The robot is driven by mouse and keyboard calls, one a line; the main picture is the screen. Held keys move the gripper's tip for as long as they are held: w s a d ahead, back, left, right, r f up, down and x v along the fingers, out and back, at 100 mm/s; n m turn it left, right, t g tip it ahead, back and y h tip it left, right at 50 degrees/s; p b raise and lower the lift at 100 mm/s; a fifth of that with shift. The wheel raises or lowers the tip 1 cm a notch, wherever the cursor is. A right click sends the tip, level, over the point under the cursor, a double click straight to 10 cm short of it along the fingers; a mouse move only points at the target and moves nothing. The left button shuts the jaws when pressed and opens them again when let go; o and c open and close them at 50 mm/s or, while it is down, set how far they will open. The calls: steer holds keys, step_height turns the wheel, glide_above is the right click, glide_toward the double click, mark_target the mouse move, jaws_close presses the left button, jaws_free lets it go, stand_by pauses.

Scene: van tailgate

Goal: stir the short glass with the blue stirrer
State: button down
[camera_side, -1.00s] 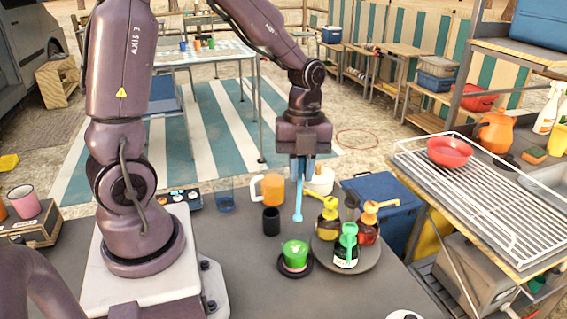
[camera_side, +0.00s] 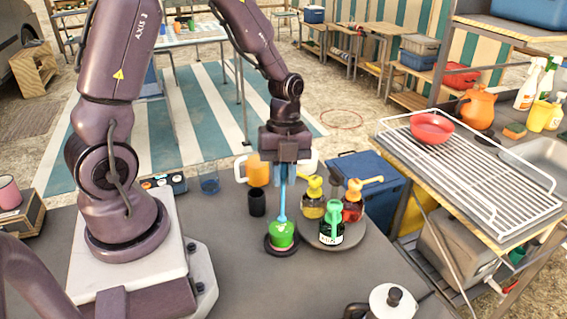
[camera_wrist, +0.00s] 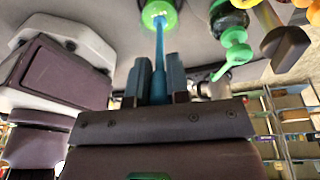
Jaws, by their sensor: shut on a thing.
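The short glass (camera_side: 282,236) looks bright green and stands upright on a dark round coaster (camera_side: 270,249). In the wrist view its green top (camera_wrist: 168,14) is at the upper edge. My gripper (camera_side: 286,178) is shut on the upper part of the blue stirrer (camera_side: 282,205), which hangs straight down. The gripper (camera_wrist: 158,88) and the stirrer (camera_wrist: 160,55) also show in the wrist view. The stirrer's lower end meets the glass's top in both views. I cannot tell how deep it reaches.
Close right of the glass, a round tray (camera_side: 330,240) carries several bottles with coloured pourers, including a green-topped one (camera_side: 332,222). A black cup (camera_side: 257,203), an orange mug (camera_side: 257,170) and a blue glass (camera_side: 208,180) stand behind. A white kettle (camera_side: 392,300) is in front right.

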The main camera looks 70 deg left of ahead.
steer(key=shift+s+d+f, duration=0.1)
steer(key=shift+d+f, duration=0.05)
steer(key=shift+f, duration=0.6)
steer(key=shift+s+d+f, duration=0.1)
steer(key=shift+d+f, duration=0.05)
steer(key=shift+f, duration=0.65)
steer(key=shift+s+d+f, duration=0.1)
steer(key=shift+d+f, duration=0.05)
steer(key=shift+f, duration=0.6)
steer(key=shift+w, duration=0.1)
